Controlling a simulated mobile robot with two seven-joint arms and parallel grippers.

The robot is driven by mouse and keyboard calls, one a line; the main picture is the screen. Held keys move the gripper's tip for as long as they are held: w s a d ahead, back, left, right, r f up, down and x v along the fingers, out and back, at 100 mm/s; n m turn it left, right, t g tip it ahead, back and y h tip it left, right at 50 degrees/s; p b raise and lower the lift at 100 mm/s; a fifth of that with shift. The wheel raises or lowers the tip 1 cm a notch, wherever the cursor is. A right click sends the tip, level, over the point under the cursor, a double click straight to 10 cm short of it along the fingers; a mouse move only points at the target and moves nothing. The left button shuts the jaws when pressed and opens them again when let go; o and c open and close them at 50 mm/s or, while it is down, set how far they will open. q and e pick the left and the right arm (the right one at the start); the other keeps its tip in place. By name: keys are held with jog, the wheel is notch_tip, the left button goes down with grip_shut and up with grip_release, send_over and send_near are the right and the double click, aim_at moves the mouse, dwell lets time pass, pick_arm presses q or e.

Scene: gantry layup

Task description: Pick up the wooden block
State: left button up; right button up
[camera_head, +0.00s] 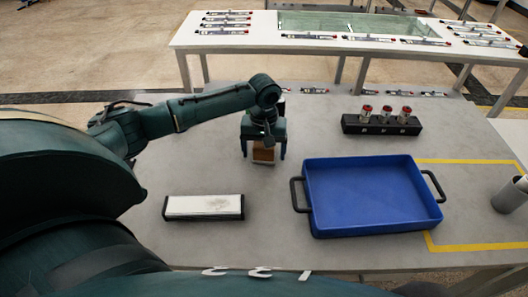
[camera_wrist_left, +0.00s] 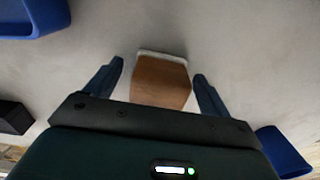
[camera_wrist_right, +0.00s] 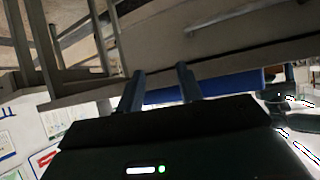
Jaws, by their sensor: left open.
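The wooden block (camera_head: 263,155) is brown and stands on the grey table between the fingers of my left gripper (camera_head: 263,150). In the left wrist view the block (camera_wrist_left: 160,82) lies between the two open fingers (camera_wrist_left: 158,72), with a visible gap on each side. A pale band shows along its far edge. The gripper's palm hides part of the block in the head view. My right gripper (camera_wrist_right: 160,73) shows only in the right wrist view, with its fingers apart and nothing between them.
A blue tray (camera_head: 370,195) with black handles stands right of the block. A black-framed white pad (camera_head: 204,206) lies to the front left. A black holder (camera_head: 382,124) with red-topped pieces is behind the tray. A grey cylinder (camera_head: 511,195) stands at the right edge.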

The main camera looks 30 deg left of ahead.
pick_arm(q)
jog(key=c, duration=1.1)
jog(key=shift+r, duration=0.1)
notch_tip(320, 180, up, 10)
jog(key=shift+f, duration=0.1)
